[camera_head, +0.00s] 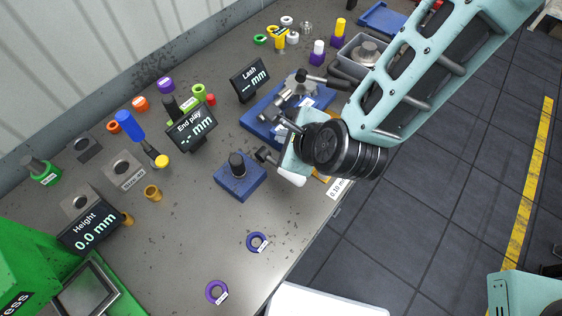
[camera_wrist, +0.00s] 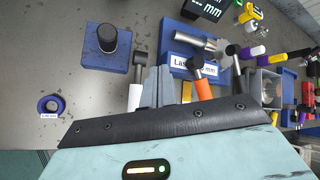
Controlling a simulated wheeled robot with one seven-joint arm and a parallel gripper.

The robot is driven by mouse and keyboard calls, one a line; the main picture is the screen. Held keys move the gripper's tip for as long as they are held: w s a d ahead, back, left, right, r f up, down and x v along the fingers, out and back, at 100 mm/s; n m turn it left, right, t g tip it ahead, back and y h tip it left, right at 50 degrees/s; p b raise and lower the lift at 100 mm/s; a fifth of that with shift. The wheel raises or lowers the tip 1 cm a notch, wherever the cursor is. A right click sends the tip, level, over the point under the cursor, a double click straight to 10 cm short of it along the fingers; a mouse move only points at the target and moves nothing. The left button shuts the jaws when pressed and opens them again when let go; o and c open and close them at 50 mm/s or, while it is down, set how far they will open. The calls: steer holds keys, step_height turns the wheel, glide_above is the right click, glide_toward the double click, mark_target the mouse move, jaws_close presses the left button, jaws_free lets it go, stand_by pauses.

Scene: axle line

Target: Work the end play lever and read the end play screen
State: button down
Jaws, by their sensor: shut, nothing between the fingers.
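The End play screen (camera_head: 192,126) stands upright on the bench and shows dashes and "mm" rather than a clear number. In front of it is a blue block (camera_head: 240,182) with a black post (camera_head: 237,162); the block also shows in the wrist view (camera_wrist: 105,60). Beside the block is a lever with a white handle (camera_wrist: 135,97) and a dark end. A second lever has an orange handle (camera_wrist: 203,88). No label tells me which lever is for end play. My gripper (camera_wrist: 158,78) is shut and empty, between the two handles; I cannot tell whether it touches either.
The Lash screen (camera_head: 250,80) and a blue lash fixture (camera_head: 262,125) are close behind my gripper. The Height screen (camera_head: 90,230) reads 0.0 mm. Purple rings (camera_head: 257,242) lie near the front edge.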

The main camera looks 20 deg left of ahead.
step_height(320, 180, down, 8)
steer(key=b, duration=0.5)
steer(key=shift+r, duration=0.2)
steer(key=shift+f+b, duration=0.4)
steer(key=shift+b, duration=0.1)
steer(key=shift+f, duration=0.1)
stand_by(1.2)
steer(key=shift+f+b, duration=0.3)
steer(key=shift+b, duration=0.2)
steer(key=shift+f+b, duration=1.45)
steer(key=shift+f, duration=0.1)
stand_by(1.2)
steer(key=shift+d+f, duration=0.15)
steer(key=shift+f, duration=0.2)
stand_by(0.5)
steer(key=shift+r, duration=0.1)
steer(key=shift+r+p, duration=1.2)
steer(key=shift+r, duration=0.9)
